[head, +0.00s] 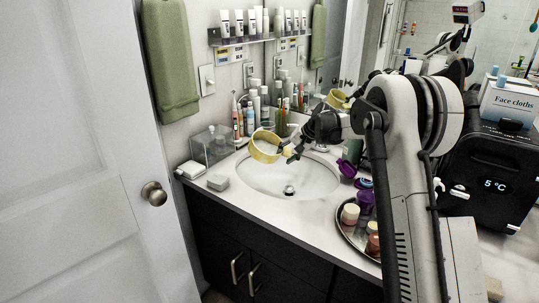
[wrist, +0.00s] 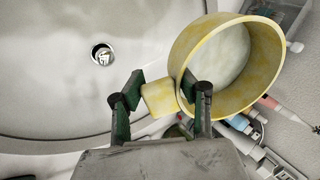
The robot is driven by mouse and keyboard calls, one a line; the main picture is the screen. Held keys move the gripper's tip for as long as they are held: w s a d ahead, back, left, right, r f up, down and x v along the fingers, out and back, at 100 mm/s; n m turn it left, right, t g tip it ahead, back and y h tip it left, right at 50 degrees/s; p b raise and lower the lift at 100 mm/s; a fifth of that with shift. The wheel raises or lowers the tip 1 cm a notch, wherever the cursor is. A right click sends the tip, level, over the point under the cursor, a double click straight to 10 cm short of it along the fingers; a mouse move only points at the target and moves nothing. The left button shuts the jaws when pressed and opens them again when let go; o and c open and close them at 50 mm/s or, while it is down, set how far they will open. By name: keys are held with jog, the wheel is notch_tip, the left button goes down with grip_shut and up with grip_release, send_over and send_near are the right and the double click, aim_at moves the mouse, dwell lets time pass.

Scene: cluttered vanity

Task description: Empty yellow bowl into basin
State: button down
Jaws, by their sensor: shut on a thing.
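The yellow bowl (head: 265,147) has a short handle and is held tilted on its side above the left part of the white oval basin (head: 300,180). My gripper (head: 291,153) is shut on its handle. In the wrist view, my gripper (wrist: 160,103) has the handle between its two fingers, and the bowl (wrist: 182,75) opens toward the camera. Its inside looks pale and whitish; I cannot tell whether that is contents or the bowl's own surface. The basin also shows in the wrist view (wrist: 50,100), with its metal drain (wrist: 102,54) clear of the bowl.
A clear box (head: 212,147) stands at the counter's left end. Bottles and brushes (head: 250,112) crowd the back by the mirror. A round tray (head: 347,232) with jars stands at front right. A purple item (head: 346,169) lies by the basin's right rim.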

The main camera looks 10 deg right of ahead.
jog(key=shift+f+y+b, duration=0.15)
jog(key=shift+y+b, duration=0.15)
jog(key=shift+b, duration=0.1)
jog(key=shift+w+a+t+y+b, duration=0.1)
jog(key=shift+a+t+y+b, duration=0.05)
jog(key=shift+t+y+b, duration=0.55)
dwell(0.8)
jog(key=shift+b, duration=0.5)
jog(key=shift+w+t+y+b, duration=0.1)
jog(key=shift+t+y+b, duration=0.2)
jog(key=shift+t+y, duration=0.15)
jog(key=shift+w+a+t+y+b, duration=0.15)
jog(key=shift+t+y+b, duration=0.4)
jog(key=shift+b, duration=0.95)
dwell(3.6)
